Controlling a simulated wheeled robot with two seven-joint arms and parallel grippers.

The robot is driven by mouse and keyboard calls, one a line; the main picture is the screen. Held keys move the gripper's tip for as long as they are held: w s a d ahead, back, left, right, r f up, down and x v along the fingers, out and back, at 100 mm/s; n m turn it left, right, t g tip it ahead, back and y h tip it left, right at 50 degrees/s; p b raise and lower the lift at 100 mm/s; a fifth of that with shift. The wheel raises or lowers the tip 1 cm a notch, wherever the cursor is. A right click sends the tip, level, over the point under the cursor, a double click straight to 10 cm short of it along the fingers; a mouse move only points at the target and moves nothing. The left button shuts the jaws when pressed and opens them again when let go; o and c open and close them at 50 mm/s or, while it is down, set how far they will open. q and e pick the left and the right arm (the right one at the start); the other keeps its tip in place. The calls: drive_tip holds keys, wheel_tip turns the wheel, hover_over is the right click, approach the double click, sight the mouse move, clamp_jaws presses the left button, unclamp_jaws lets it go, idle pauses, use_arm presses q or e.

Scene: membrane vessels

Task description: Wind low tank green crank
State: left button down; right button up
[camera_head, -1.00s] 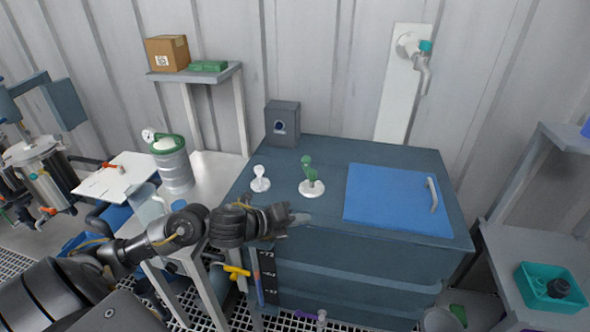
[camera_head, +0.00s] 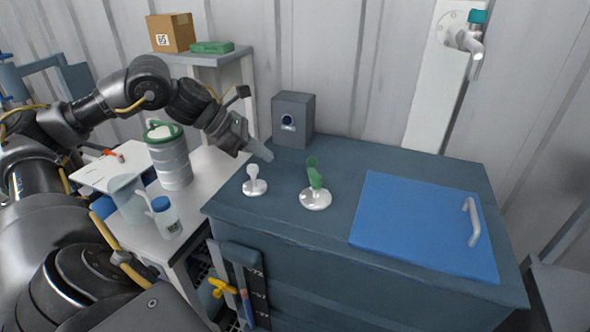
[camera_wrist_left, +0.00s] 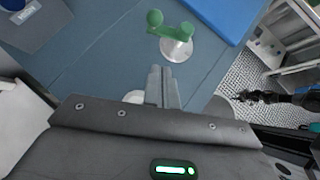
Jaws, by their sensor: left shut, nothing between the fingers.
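The green crank (camera_head: 315,179) stands on a round white base on top of the dark blue low tank (camera_head: 290,222). It also shows in the left wrist view (camera_wrist_left: 168,30), just beyond my fingertips. My left gripper (camera_head: 266,155) is shut and empty, above the tank top, to the left of the crank and apart from it. It also shows in the left wrist view (camera_wrist_left: 162,70). A white knob (camera_head: 254,183) on a round base stands left of the crank, below my gripper. My right gripper is not in view in the head view.
A blue lid (camera_head: 425,225) with a grey handle covers the tank's right part. A dark grey box (camera_head: 293,120) stands at the back of the tank top. A side table on the left holds a grey canister (camera_head: 171,163) and a blue-capped bottle (camera_head: 165,217).

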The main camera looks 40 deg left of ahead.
sight(314, 172)
use_arm(q)
drive_tip(key=p+x, duration=0.1)
drive_tip(key=x, duration=0.3)
drive_tip(key=p+x, duration=0.2)
drive_tip(key=x, duration=0.3)
drive_tip(key=shift+w+d+r, duration=0.15)
drive_tip(key=shift+d+r, duration=0.1)
drive_tip(key=shift+r, duration=0.05)
drive_tip(key=shift+w+d+f, duration=0.3)
drive_tip(key=shift+w+f, duration=0.1)
drive_tip(key=shift+f, duration=0.15)
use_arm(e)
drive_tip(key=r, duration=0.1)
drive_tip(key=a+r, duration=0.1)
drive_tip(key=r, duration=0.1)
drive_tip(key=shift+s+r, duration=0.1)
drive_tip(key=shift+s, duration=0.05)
use_arm(q)
drive_tip(key=shift+a, duration=0.1)
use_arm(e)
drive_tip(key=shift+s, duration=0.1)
use_arm(q)
drive_tip(key=shift+w+m+g+h+b, duration=0.25)
drive_tip(key=shift+m+g+h+b, duration=0.05)
drive_tip(key=shift+m, duration=0.3)
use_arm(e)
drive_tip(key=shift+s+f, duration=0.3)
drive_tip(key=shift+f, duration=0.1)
